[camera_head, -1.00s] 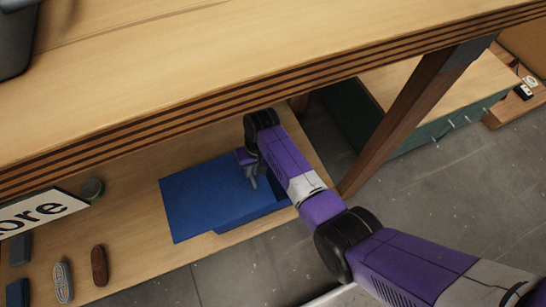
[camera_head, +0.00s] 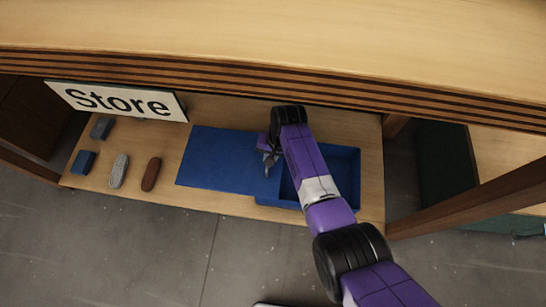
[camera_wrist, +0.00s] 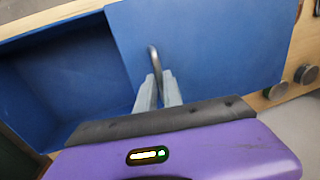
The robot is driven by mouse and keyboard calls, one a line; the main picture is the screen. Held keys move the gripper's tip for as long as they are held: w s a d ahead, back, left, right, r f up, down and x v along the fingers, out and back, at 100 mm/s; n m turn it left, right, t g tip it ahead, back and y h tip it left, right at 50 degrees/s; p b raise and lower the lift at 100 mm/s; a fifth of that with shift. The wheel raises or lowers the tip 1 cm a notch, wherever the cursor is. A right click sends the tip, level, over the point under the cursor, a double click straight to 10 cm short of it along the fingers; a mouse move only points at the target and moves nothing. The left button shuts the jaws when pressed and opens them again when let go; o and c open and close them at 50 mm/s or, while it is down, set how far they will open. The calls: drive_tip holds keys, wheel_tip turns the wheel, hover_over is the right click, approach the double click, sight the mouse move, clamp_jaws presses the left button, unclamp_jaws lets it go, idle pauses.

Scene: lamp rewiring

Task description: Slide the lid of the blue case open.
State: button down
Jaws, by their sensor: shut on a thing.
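The blue case (camera_head: 347,165) sits on the lower wooden shelf under the bench top. Its flat blue lid (camera_head: 222,160) is displaced to the left in the head view, and the right part of the case is open. The opened inside also shows at left in the wrist view (camera_wrist: 60,85). My gripper (camera_head: 269,164) is at the lid's right end. In the wrist view my gripper (camera_wrist: 157,88) is shut on the lid's thin grey handle (camera_wrist: 153,58). The inside of the case looks empty where visible; my arm hides part of it.
A white Store sign (camera_head: 118,101) stands at the shelf's back left. A brown oblong object (camera_head: 151,174), a grey one (camera_head: 119,170) and small dark blocks (camera_head: 84,162) lie left of the lid. The bench top (camera_head: 300,30) overhangs the shelf.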

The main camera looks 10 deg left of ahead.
drive_tip(key=c, duration=1.5)
unclamp_jaws()
drive_tip(key=shift+r, duration=0.15)
drive_tip(key=r+p, duration=0.1)
drive_tip(key=r, duration=0.1)
drive_tip(key=d+r+p, duration=0.1)
drive_tip(key=r+p, duration=0.1)
drive_tip(key=r, duration=0.1)
drive_tip(key=r+p, duration=0.1)
drive_tip(key=r, duration=0.1)
drive_tip(key=shift+d+r, duration=0.2)
drive_tip(key=shift+d, duration=0.05)
